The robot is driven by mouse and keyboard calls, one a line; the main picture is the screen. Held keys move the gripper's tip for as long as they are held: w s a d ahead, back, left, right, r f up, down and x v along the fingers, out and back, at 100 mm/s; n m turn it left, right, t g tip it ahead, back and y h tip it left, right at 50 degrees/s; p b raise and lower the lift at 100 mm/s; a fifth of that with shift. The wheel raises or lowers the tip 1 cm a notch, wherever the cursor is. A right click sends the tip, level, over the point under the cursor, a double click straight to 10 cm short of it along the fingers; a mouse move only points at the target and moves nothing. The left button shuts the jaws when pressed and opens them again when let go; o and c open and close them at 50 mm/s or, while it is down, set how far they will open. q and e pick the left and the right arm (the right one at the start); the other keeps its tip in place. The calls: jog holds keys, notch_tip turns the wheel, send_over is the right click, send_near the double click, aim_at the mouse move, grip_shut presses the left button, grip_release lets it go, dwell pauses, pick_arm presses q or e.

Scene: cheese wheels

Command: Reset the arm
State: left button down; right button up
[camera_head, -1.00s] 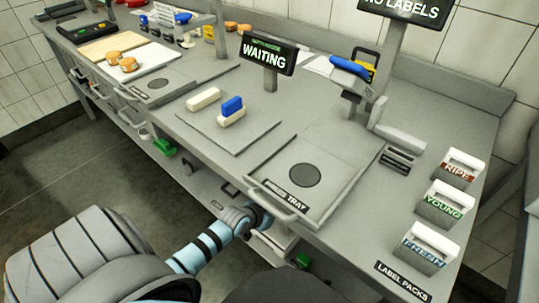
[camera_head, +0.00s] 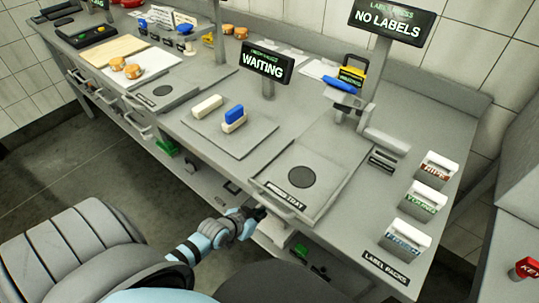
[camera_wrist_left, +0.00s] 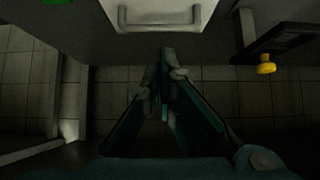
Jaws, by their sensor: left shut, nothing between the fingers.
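My left gripper (camera_head: 258,213) is at the front edge of the counter, just below and in front of the press tray (camera_head: 322,196). It also shows in the left wrist view (camera_wrist_left: 165,52), where its fingers are together with nothing between them, below a pale drawer handle (camera_wrist_left: 159,22). The blue and light arm behind it comes in from the lower left of the head view. My right gripper is in neither view.
The grey counter (camera_head: 350,225) carries a mat with a white block (camera_head: 207,107) and a blue-topped block (camera_head: 233,118). Label packs (camera_head: 414,203) stand at the right. Signs read "WAITING" (camera_head: 267,63) and "NO LABELS" (camera_head: 391,20). Floor (camera_head: 60,180) is open at the left.

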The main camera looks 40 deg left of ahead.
pick_arm(q)
jog(key=s+a+f+g+y, duration=0.25)
jog(key=s+f+g, duration=0.25)
jog(key=s+f, duration=1.1)
jog(key=s+d+f+g, duration=0.1)
jog(key=s+d+f, duration=0.1)
jog(key=s, duration=0.6)
jog(key=s+d+f+g+h, duration=0.1)
jog(key=s+d+f+g, duration=0.1)
jog(key=s, duration=0.7)
jog(key=shift+s+d+f+n+g+p, duration=0.15)
jog(key=shift+d+f+n+g+p, duration=0.3)
jog(key=shift+d, duration=0.45)
jog(key=shift+f, duration=0.1)
